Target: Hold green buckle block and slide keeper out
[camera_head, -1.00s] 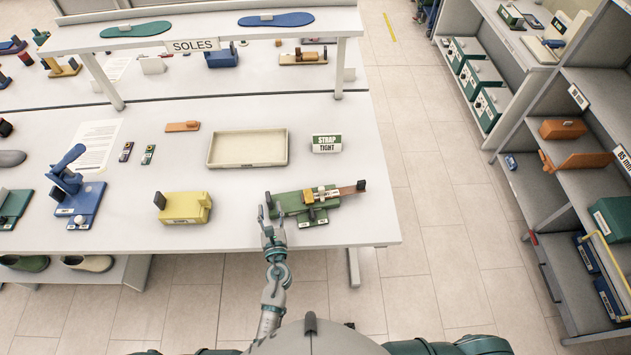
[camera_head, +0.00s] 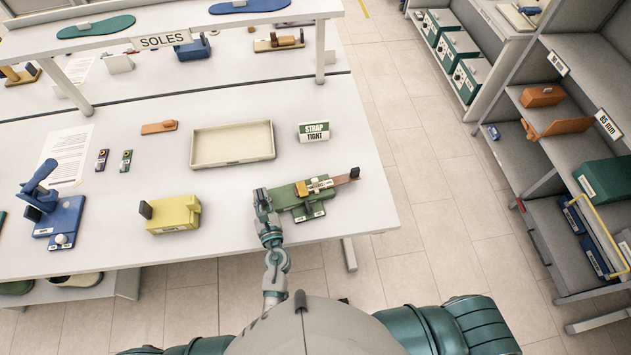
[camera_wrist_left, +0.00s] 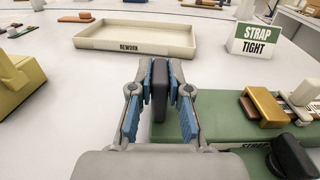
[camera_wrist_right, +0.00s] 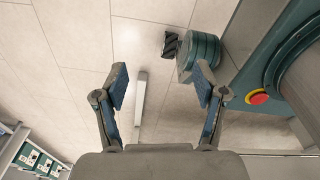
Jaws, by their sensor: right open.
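The green buckle block (camera_head: 288,196) lies near the table's front right corner, and it also shows in the left wrist view (camera_wrist_left: 225,115). It carries a mustard-yellow piece (camera_wrist_left: 265,106), pale cream pieces (camera_wrist_left: 301,97) and a brown strap (camera_head: 342,180) with a dark end stop. I cannot tell for sure which piece is the keeper. My left gripper (camera_head: 262,198) is at the block's left end. In the left wrist view its fingers (camera_wrist_left: 161,85) close in on both sides of the block's dark upright post. My right gripper (camera_wrist_right: 162,85) is open and empty above the floor.
A cream tray (camera_head: 233,163) and a STRAP TIGHT sign (camera_head: 314,132) stand behind the block. A yellow block (camera_head: 172,215) sits to the left, with bare table between. The table's right edge is close. Shelves (camera_head: 535,180) stand across the aisle at right.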

